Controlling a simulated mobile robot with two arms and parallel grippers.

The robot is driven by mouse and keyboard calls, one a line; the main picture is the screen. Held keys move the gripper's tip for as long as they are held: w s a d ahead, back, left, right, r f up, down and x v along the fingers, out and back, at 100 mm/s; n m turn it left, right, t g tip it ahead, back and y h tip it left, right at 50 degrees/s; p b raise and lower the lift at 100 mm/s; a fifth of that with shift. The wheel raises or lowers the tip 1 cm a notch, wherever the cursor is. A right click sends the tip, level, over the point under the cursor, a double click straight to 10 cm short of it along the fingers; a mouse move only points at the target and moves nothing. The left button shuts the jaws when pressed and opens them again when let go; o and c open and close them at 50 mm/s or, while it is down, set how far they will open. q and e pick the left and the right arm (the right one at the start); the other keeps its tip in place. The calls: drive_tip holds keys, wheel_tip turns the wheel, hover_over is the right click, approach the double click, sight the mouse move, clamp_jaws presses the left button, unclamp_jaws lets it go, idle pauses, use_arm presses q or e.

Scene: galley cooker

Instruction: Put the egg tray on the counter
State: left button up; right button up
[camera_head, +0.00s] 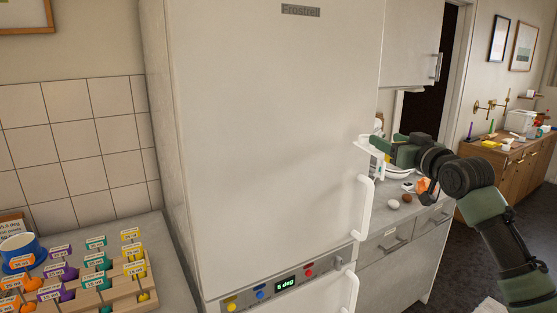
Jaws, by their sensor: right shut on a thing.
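Part of the tray is hidden by the gripper. The counter (384,231) runs to the right of the fridge, behind and below the gripper. A brown egg (406,198) and a paler egg (393,204) lie on it. My left gripper is not in view.
The tall white fridge (270,150) fills the middle, doors shut, with white handles (367,205) sticking out and a display panel (286,284). At lower left, a rack of coloured labelled pieces (105,290) and a blue cup (22,253) stand on another counter (172,270).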

drive_tip(key=s+a+f+y, duration=0.15)
drive_tip(key=s+f, duration=0.35)
drive_tip(key=f, duration=0.5)
drive_tip(key=s+a+f+n, duration=0.1)
drive_tip(key=s+a+f, duration=0.1)
drive_tip(key=s+f, duration=0.5)
drive_tip(key=s+a+f, duration=0.2)
drive_tip(key=s+f, duration=0.1)
drive_tip(key=f, duration=0.9)
drive_tip(key=s+a+f+g+y, duration=0.1)
drive_tip(key=s+a+f, duration=0.15)
drive_tip(key=s, duration=0.45)
drive_tip(key=s+a+f, duration=0.1)
drive_tip(key=s+f, duration=0.2)
drive_tip(key=s, duration=0.4)
drive_tip(key=s+a+r+n+y, duration=0.1)
drive_tip(key=s+a+n+y, duration=0.15)
drive_tip(key=s, duration=1.25)
drive_tip(key=shift+w+d+r+m+t+h, duration=0.25)
drive_tip(key=shift+w+d+r+m+h, duration=0.25)
drive_tip(key=shift+m+h, duration=0.85)
drive_tip(key=shift+w+d+r+m+t+h, duration=0.35)
drive_tip(key=shift+w+m+h, duration=0.35)
drive_tip(key=shift+h, duration=1.15)
drive_tip(key=shift+w+d+r+m+t+h, duration=0.2)
drive_tip(key=shift+w+d+r+m+h, duration=0.25)
drive_tip(key=shift+m+h, duration=0.95)
drive_tip(key=shift+s, duration=0.1)
